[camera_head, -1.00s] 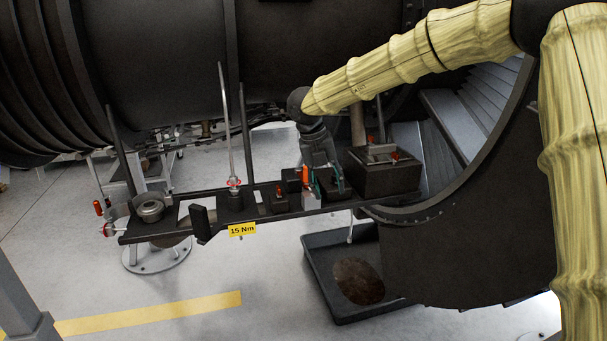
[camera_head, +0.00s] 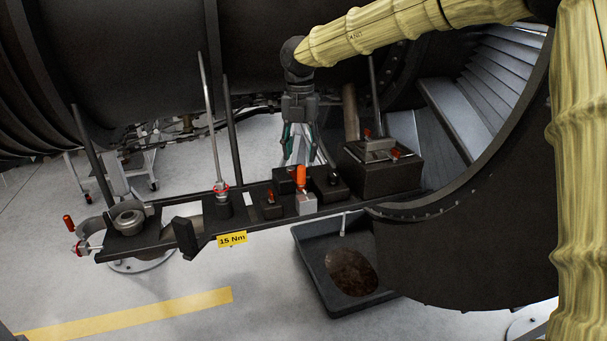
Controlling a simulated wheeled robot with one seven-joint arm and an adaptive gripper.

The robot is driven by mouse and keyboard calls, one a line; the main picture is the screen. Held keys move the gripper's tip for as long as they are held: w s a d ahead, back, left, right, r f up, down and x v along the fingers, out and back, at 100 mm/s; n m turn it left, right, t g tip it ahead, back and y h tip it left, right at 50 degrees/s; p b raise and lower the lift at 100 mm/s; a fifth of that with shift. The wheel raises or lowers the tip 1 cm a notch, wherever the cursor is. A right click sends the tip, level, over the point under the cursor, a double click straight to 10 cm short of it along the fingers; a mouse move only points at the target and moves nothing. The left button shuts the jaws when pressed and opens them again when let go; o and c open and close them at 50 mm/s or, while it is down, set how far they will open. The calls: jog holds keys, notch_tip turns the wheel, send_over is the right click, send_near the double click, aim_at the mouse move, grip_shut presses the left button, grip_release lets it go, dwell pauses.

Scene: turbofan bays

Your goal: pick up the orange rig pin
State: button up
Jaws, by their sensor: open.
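The orange rig pin (camera_head: 300,177) stands upright in a small light grey block (camera_head: 307,204) on the long dark shelf. My gripper (camera_head: 300,157) points downward just above the pin's top in the picture, with its two fingers apart and nothing between them. I cannot tell how far in front of or behind the pin the fingertips are. The pin's lower end is hidden in the block.
Dark blocks with red parts (camera_head: 272,203) stand close beside the pin. Upright rods (camera_head: 211,130) rise on the left, and a larger dark box (camera_head: 383,175) stands at right. A black drip tray (camera_head: 320,285) lies on the floor below.

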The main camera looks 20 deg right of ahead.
aim_at(301, 166)
jog(key=shift+w+a+f, duration=0.2)
jog(key=shift+f, duration=0.5)
jog(key=shift+s+d+f+p, duration=0.2)
jog(key=shift+d+f+p, duration=0.15)
jog(key=shift+p, duration=0.2)
notch_tip(301, 166, down, 3)
jog(key=shift+w+f+p, duration=0.1)
jog(key=shift+p, duration=0.7)
jog(key=shift+f, duration=0.6)
jog(key=shift+d, duration=0.1)
jog(key=shift+c, duration=0.5)
grip_shut()
